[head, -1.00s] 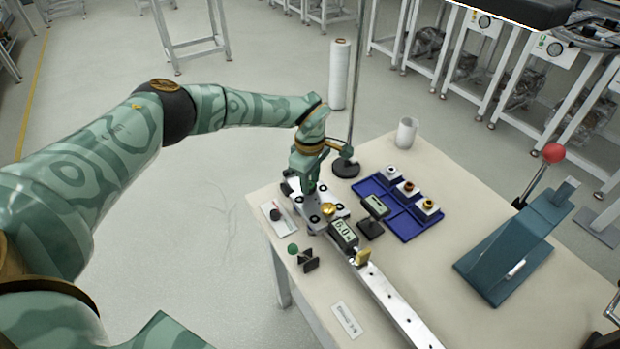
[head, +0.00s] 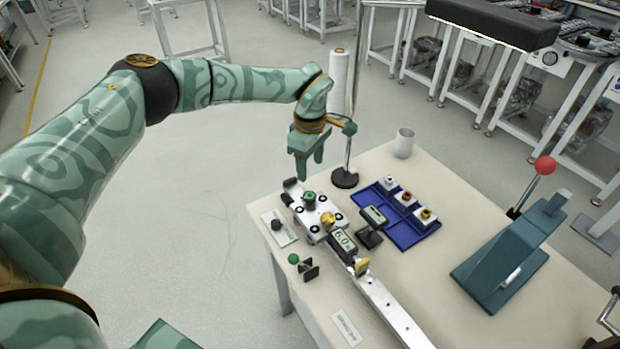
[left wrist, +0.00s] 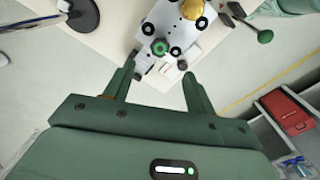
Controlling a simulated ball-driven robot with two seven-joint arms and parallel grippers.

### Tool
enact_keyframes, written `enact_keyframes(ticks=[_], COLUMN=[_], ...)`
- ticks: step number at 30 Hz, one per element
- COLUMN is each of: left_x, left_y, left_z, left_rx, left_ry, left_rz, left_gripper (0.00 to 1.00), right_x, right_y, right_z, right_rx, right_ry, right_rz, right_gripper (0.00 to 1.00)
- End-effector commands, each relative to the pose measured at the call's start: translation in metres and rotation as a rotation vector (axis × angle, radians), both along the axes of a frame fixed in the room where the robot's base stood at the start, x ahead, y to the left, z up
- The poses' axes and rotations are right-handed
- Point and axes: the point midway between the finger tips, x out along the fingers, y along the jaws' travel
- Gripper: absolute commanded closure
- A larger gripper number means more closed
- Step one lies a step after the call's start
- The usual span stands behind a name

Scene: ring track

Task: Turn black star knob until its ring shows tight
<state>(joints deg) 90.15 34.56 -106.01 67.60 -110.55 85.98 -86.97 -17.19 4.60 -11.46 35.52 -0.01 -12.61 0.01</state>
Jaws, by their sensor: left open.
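A dark knob (head: 309,198) with green showing on it stands on the silver carriage (head: 326,226) at the head of the rail. In the left wrist view the knob (left wrist: 159,47) shows a green ring-like patch, just beyond the fingertips. My left gripper (head: 311,170) is open and empty above the knob, fingers pointing down and clear of it. Both its fingers (left wrist: 159,72) show apart in the left wrist view. My right gripper is not in view.
A brass knob (head: 327,219) and a display reading about 6.0 (head: 342,241) sit close by on the carriage. A blue tray (head: 408,234), a stand's black base (head: 344,178) and a teal lever press (head: 505,262) stand right. A green-balled piece (head: 294,259) is near the front edge.

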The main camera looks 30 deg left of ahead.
Motion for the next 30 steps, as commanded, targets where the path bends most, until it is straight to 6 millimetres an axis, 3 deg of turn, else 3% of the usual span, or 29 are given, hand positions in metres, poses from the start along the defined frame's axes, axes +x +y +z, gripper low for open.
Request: enact_keyframes(ticks=[3,10,27,30], left_x=[0.001,0.0,0.0,-0.002], left_y=[0.0,0.0,0.0,-0.009], left_z=[0.034,0.067,0.073,0.068], left_rx=[0.0,0.001,0.0,-0.02], left_ry=[-0.005,-0.003,-0.001,0.0], left_rz=[-0.001,-0.001,-0.001,-0.011], left_gripper=[0.45,0.45,0.45,0.45], right_x=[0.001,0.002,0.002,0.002], right_y=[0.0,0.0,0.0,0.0], right_z=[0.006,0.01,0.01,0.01], right_rx=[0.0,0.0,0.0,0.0], right_ry=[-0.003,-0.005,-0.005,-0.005], right_rz=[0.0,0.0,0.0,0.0], right_gripper=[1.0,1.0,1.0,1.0])
